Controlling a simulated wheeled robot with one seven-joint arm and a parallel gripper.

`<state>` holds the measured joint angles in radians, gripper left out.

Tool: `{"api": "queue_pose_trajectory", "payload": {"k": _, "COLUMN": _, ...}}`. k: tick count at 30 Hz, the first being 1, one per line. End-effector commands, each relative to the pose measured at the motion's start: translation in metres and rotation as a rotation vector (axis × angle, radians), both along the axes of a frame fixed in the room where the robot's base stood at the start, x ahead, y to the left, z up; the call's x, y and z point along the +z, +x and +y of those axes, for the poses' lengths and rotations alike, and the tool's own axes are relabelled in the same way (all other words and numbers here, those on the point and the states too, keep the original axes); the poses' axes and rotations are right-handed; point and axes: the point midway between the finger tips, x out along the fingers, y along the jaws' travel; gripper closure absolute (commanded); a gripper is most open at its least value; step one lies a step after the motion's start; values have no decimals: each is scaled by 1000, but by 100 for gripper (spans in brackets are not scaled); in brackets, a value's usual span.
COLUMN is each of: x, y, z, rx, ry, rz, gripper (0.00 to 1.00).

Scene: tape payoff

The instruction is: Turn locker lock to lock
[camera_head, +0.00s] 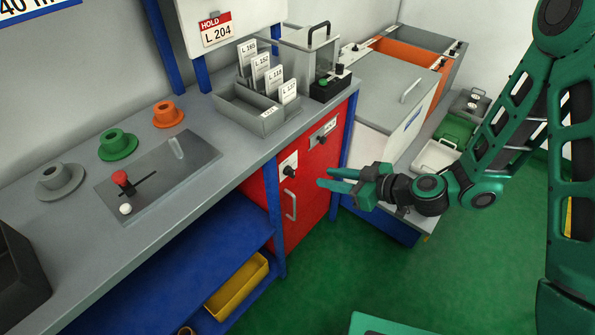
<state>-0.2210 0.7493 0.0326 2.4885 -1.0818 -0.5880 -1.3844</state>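The red locker (300,218) stands under the right end of the grey bench. A black lock knob (288,171) sits on a white plate at the upper left of its front, above a grey pull handle (291,204). A second dark knob (322,138) sits beside a label farther right on the red front. Which way the lock knob is turned is too small to tell. My gripper (324,178) is to the right of the lock knob, in front of the red front and apart from the knob. Its two green fingers point left, spread with a gap, and hold nothing visible.
The bench top (205,135) overhangs the locker; a blue post (273,215) stands at its left edge. A yellow bin (237,287) lies on the blue shelf at left. Grey cabinets (385,90) stand behind my arm. The green floor (370,265) in front is clear.

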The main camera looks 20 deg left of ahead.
Motion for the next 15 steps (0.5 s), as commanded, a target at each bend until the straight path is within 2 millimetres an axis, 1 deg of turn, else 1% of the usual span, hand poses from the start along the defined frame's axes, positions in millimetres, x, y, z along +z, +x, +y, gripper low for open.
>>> {"api": "queue_pose_trajectory", "payload": {"k": 1, "x": -5, "y": -2, "z": 7, "rx": -7, "ry": 15, "rz": -3, "gripper": 71}}
{"api": "queue_pose_trajectory", "payload": {"k": 3, "x": -8, "y": -2, "z": 13, "rx": -18, "ry": 30, "rz": -14, "gripper": 71}}
{"api": "queue_pose_trajectory", "payload": {"k": 9, "x": -12, "y": 0, "z": 22, "rx": -31, "ry": 44, "rz": -29, "gripper": 71}}
{"api": "queue_pose_trajectory", "payload": {"k": 13, "x": -17, "y": 5, "z": 33, "rx": -30, "ry": 44, "rz": -30, "gripper": 71}}
{"api": "queue_pose_trajectory", "payload": {"k": 15, "x": -21, "y": 9, "z": 42, "rx": -30, "ry": 44, "rz": -31, "gripper": 71}}
